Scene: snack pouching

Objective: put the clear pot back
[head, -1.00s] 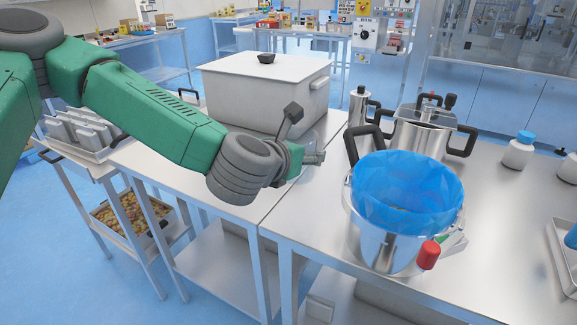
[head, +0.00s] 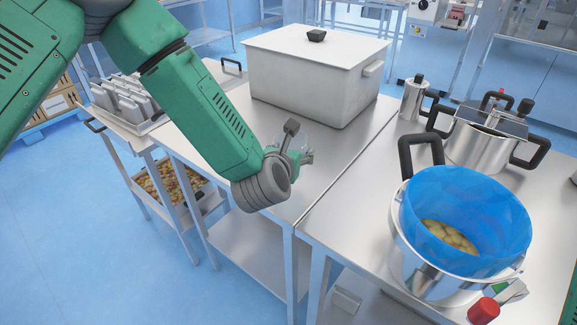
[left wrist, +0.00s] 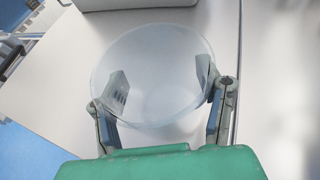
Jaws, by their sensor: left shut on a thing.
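The clear pot (left wrist: 150,60) is a see-through round vessel with a wide rim, between the two fingers of my left gripper (left wrist: 162,86) in the left wrist view. The gripper is shut on it, one finger on each side. In the head view, my left gripper (head: 298,157) is low over the left steel table (head: 222,132), near its right front part. The clear pot shows only faintly there (head: 292,138), mostly behind the gripper. I cannot tell whether its base touches the table. My right gripper is not in view.
A big white lidded box (head: 312,82) stands behind the gripper. On the right table (head: 350,215) are a steel bucket with a blue liner (head: 460,210) and a lidded steel pot (head: 480,145). A tray of grey packs (head: 125,105) is at left. Table surface around the gripper is bare.

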